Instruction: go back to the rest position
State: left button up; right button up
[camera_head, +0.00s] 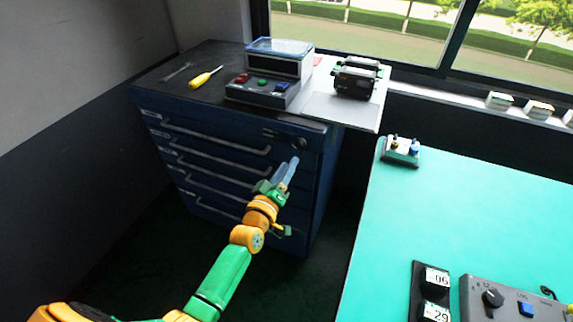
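My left arm comes in from the lower left, and its gripper (290,166) points up and away in front of the blue drawer cabinet (230,175). Its blue-grey fingers lie close together, just below a dark round knob (299,144) at the cabinet's upper right. I cannot tell whether the fingers touch the cabinet or whether they are open or shut. I see nothing held between them. My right gripper is not in view.
On the cabinet stand a control box with buttons (258,88), a yellow screwdriver (206,77), a wrench (178,72) and a black device (355,78). A green table (470,210) at right bears a small terminal block (400,152) and a dial box (515,298). Dark floor lies between.

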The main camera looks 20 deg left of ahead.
pick_arm(q)
jog(key=shift+s, duration=0.3)
jog(key=s+f+m+g, duration=0.25)
jog(key=s+f, duration=0.25)
jog(key=f, duration=0.3)
jog(key=s+d+f+m+g, duration=0.1)
jog(key=s+f+g, duration=0.25)
jog(key=f, duration=0.55)
jog(key=s+f+m+g, duration=0.2)
jog(key=s+f, duration=0.3)
jog(key=f, duration=0.3)
jog(key=s+a+f+m+g, duration=0.1)
jog(key=s+f+g, duration=0.3)
jog(key=s, duration=1.1)
jog(key=s+a+f+m+g, duration=0.1)
jog(key=s+f+m+g, duration=0.3)
jog(key=s+f, duration=0.5)
jog(key=s+g, duration=0.1)
jog(key=s, duration=0.5)
jog(key=shift+y, duration=0.3)
